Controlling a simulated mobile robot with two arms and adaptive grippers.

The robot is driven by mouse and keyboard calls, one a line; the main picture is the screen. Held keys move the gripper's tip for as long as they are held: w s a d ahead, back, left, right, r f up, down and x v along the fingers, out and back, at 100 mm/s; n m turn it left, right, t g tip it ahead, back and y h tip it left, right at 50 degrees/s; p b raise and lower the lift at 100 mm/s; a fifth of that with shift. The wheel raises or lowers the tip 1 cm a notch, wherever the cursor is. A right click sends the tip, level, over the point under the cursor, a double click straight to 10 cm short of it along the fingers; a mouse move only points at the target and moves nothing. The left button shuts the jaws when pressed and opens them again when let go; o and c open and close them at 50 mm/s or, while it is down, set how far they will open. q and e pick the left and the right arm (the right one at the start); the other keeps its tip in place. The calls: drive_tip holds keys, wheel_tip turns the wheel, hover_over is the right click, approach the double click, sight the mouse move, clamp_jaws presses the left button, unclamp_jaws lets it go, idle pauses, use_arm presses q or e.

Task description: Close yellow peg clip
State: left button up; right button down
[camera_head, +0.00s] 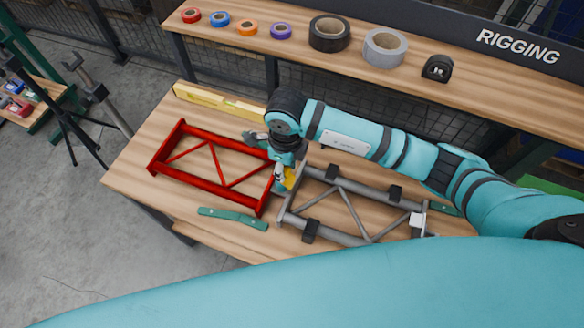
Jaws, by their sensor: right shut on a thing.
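The yellow peg clip (291,178) is a small yellow piece at the upper left corner of the grey tube frame (345,240). The frame lies flat on the wooden workbench. My right gripper (281,182) reaches down over that corner, shut on the yellow clip. Its fingers and wrist hide part of the clip, so I cannot tell how far the clip is closed. Black clips (311,231) and a white clip (417,222) sit on the other tubes of the grey frame. My left gripper is not in view.
A red frame (183,125) lies just left of the grey one. Green strips (232,218) and a yellow level (220,102) lie on the bench (130,180). A raised shelf (480,92) behind holds tape rolls (384,47) and a black tape measure (437,68).

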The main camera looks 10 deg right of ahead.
drive_tip(key=a+f+g+h+b, duration=0.1)
drive_tip(key=h+b, duration=0.1)
drive_tip(key=w+a+f+g+h+b, duration=0.1)
drive_tip(key=g+h+b, duration=0.1)
drive_tip(key=w+a+f+g+h+b, duration=0.1)
drive_tip(key=h+b, duration=0.1)
drive_tip(key=b, duration=0.1)
drive_tip(key=shift+w+a+f+g+h, duration=0.1)
drive_tip(key=shift+w+a+g+h, duration=0.15)
drive_tip(key=shift+g+h, duration=0.05)
drive_tip(key=shift+a+f+h, duration=0.15)
drive_tip(key=shift+f+h, duration=0.15)
drive_tip(key=shift+h, duration=0.1)
drive_tip(key=shift+f+g+b, duration=0.1)
drive_tip(key=shift+g+b, duration=0.2)
drive_tip(key=c, duration=1)
unclamp_jaws()
drive_tip(key=shift+o, duration=0.2)
